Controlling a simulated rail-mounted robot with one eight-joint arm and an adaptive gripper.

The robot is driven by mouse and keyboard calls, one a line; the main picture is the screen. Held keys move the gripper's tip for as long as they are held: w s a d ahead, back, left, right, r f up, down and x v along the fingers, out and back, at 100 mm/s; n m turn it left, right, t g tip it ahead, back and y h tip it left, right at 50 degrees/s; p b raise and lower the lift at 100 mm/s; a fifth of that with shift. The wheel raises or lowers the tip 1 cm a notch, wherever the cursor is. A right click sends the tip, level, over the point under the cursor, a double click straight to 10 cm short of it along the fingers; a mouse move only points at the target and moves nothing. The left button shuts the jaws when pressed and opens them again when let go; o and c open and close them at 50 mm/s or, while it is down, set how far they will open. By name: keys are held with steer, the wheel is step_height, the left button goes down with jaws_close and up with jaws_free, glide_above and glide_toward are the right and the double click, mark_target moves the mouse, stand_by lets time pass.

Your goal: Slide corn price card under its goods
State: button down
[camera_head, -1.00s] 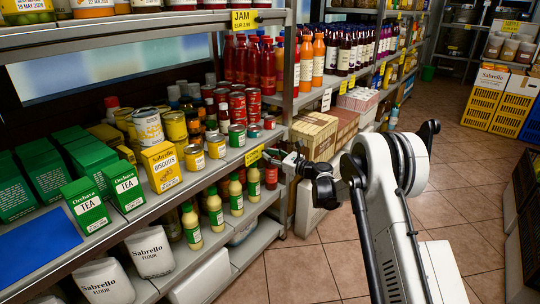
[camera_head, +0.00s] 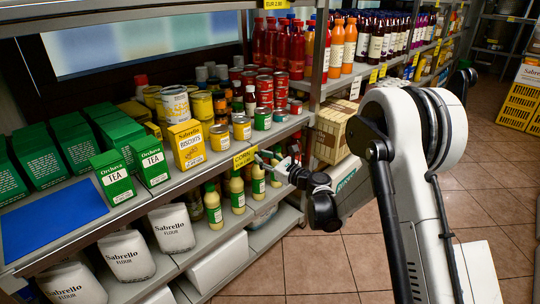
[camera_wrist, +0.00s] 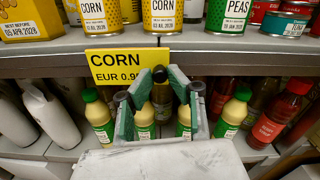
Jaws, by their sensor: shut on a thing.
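The yellow corn price card (camera_head: 245,157) is on the front edge of the middle shelf. In the wrist view the card (camera_wrist: 112,65), reading CORN, hangs below the corn cans (camera_wrist: 160,15), mostly below the left one. My gripper (camera_head: 276,160) is at the card's right end. A peas can (camera_wrist: 230,15) stands right of the corn cans.
A yellow biscuits box (camera_head: 187,145) and tea boxes (camera_head: 151,161) stand further left.

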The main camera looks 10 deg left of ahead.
steer(key=shift+s, duration=0.1)
steer(key=c, duration=1.6)
jaws_free()
steer(key=shift+c, duration=0.2)
steer(key=v, duration=1.2)
steer(key=shift+a, duration=0.1)
